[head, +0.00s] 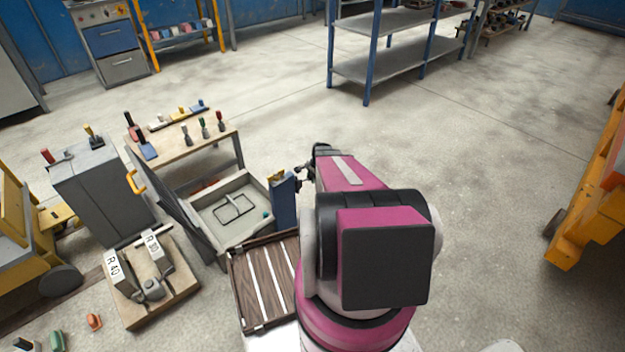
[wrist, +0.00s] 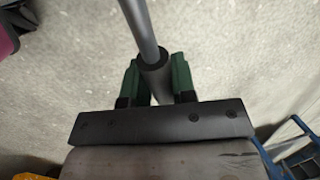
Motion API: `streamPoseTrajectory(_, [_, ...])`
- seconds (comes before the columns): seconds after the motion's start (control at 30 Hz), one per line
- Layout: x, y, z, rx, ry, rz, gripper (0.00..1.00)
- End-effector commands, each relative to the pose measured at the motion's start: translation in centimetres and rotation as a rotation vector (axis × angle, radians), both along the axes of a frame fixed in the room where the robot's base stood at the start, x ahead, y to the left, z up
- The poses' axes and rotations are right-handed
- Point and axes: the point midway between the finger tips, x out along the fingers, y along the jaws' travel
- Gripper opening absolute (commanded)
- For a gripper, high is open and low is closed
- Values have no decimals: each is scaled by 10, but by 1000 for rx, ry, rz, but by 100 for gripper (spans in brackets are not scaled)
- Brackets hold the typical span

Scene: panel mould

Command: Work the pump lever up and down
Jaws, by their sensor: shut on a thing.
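The pump lever (wrist: 140,26) is a grey rod with a thicker dark grip at its near end. In the wrist view it runs up and away from the jaws. My gripper (wrist: 154,76) has green fingers, one on each side of the dark grip, and is shut on it. In the head view my gripper (head: 306,173) is small and partly hidden by my own arm, beside a blue upright box (head: 284,200) that looks like the pump body. The lever cannot be made out clearly there.
A grey tray (head: 208,216) and a slatted wooden crate (head: 238,290) lie left of my arm. A tool table (head: 190,148) and a grey cabinet (head: 103,185) stand farther left. An orange frame (head: 590,205) is at the right. The floor between is clear.

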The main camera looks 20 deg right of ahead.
Motion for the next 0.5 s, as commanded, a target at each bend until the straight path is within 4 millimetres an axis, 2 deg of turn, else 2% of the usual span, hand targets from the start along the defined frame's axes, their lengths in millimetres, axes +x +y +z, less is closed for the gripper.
streamPoseTrajectory(0.07, [0,0,0,1,0,0,0])
streamPoseTrajectory(0.1, [0,0,0,1,0,0,31])
streamPoseTrajectory(0.17, [0,0,0,2,1,0,51])
streamPoseTrajectory(0.5, [-1,0,3,2,1,-1,51])
